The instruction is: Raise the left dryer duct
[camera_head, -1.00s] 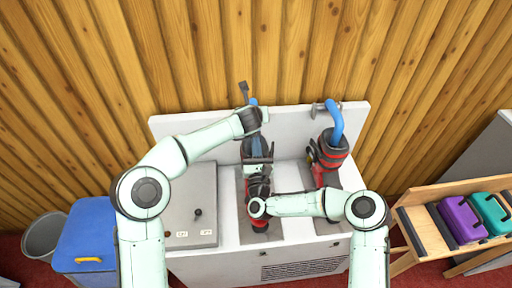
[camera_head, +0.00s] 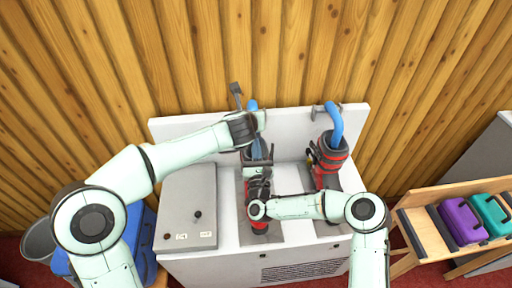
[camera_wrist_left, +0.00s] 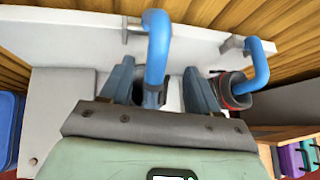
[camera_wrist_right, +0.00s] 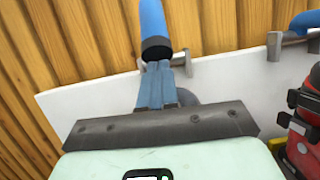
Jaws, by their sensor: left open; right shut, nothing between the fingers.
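The left dryer duct is a blue tube (camera_head: 253,106) at the bench's back panel. In the left wrist view the duct (camera_wrist_left: 158,45) hangs from a metal clip and runs down between the spread fingers of my left gripper (camera_wrist_left: 160,78). The left gripper is open; contact with the duct cannot be told. In the right wrist view the duct (camera_wrist_right: 153,20) has a black lower end just beyond the tips of my right gripper (camera_wrist_right: 157,72), which is shut and empty. In the head view my right gripper (camera_head: 257,150) stands over the left red-and-black unit (camera_head: 259,226), largely covering it.
A second blue duct (camera_head: 335,122) meets a red-and-black unit (camera_head: 331,160) at the right. A grey panel (camera_head: 190,205) lies on the white bench's left. A wooden rack (camera_head: 428,232) with purple and teal boxes stands right; a grey bin (camera_head: 38,240) stands left.

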